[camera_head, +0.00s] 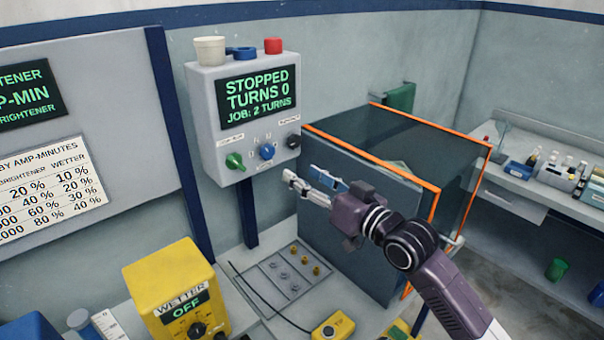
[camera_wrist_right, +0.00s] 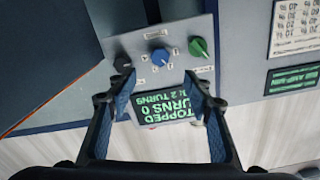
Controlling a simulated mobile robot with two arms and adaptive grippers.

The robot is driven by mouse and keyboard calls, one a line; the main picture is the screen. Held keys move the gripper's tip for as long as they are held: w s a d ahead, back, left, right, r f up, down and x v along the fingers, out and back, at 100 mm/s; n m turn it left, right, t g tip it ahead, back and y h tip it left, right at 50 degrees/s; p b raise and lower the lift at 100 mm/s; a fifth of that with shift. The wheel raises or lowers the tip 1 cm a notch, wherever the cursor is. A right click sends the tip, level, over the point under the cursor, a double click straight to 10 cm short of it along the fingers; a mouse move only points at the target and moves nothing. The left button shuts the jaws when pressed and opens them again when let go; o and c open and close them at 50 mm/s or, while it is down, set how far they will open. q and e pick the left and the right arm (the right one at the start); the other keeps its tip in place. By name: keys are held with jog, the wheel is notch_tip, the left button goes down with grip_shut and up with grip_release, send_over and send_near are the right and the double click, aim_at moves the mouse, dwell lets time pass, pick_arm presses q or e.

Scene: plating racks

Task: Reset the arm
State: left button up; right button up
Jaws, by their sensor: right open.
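My right gripper (camera_head: 312,185) is raised in front of the grey control box (camera_head: 204,130), to the right of and below its knobs. Its fingers are apart and empty, and they also show in the right wrist view (camera_wrist_right: 160,98). The box screen (camera_head: 258,95) reads STOPPED, TURNS 0, JOB: 2 TURNS. Below it are a green knob (camera_head: 235,161), a blue knob (camera_head: 267,151) and a black knob (camera_head: 293,141). In the right wrist view the box appears upside down, with the blue knob (camera_wrist_right: 160,57) beyond the fingertips. My left gripper is not in view.
A dark-walled tank with orange edges (camera_head: 435,205) stands right behind my right arm. A yellow WETTER box (camera_head: 170,265) reading OFF stands front left. A plate with small pegs (camera_head: 285,270) and a yellow pendant (camera_head: 333,326) lie on the bench. A shelf with bottles (camera_head: 550,180) is far right.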

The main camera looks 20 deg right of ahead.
jog(key=s+a+f+g+h, duration=0.1)
jog(key=s+f+g+h, duration=0.15)
jog(key=s+f, duration=0.6)
jog(key=s+a+f+g+h, duration=0.15)
jog(key=s+f+g, duration=0.25)
jog(key=f, duration=0.9)
jog(key=s+d+f+g+h, duration=0.1)
jog(key=s+f+g, duration=0.2)
jog(key=s+f, duration=0.55)
jog(key=s+d+f+g+h, duration=0.2)
jog(key=s+f+g, duration=0.2)
jog(key=s, duration=1)
jog(key=s+f+b, duration=0.3)
jog(key=f, duration=2.7)
jog(key=s+d+f+n+g+b, duration=0.1)
jog(key=s+d+f+g+b, duration=0.1)
jog(key=s+f, duration=1.4)
jog(key=shift+s+d, duration=0.2)
jog(key=shift+d, duration=0.15)
